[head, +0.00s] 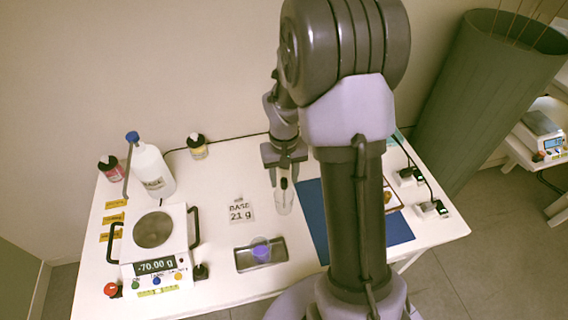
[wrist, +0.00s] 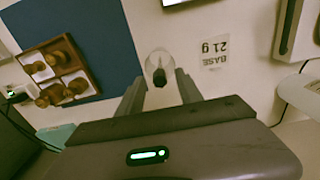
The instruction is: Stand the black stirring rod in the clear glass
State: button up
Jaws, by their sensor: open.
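The clear glass (head: 285,205) stands on the white table below my gripper, left of the blue mat. The black stirring rod (head: 283,183) shows as a short dark shape at the glass's mouth, and its lower end is hard to make out. In the wrist view the rod (wrist: 159,77) appears nearly end-on within the outline of the glass (wrist: 157,62). My gripper (head: 284,168) is above the glass, pointing down. In the wrist view its fingers (wrist: 160,88) are apart, one on each side of the rod, with no contact visible.
A scale (head: 154,232) reading -70.00 g and a white bottle (head: 152,170) stand at left. A metal tray (head: 275,265) holds a bluish cup (head: 261,249). A "BASE 21 g" card (head: 240,211) lies left of the glass. A wooden tray (wrist: 85,65) holds several brown pieces.

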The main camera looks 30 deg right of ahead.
notch_tip(320, 180, up, 16)
jog(key=p, duration=0.5)
jog(key=shift+r+p, duration=0.25)
jog(key=shift+p, duration=0.05)
jog(key=shift+a, duration=0.1)
jog(key=s+a+r+t+y+b, duration=0.1)
jog(key=s+a+r+t+b, duration=0.2)
jog(key=s+a, duration=0.5)
jog(key=s+a+r+m+t+y+b, duration=0.1)
jog(key=s+a+r+t+b, duration=0.1)
jog(key=s+a, duration=0.6)
jog(key=shift+s+r+t+b, duration=0.4)
jog(key=shift+s+r, duration=0.25)
jog(key=shift+r, duration=0.05)
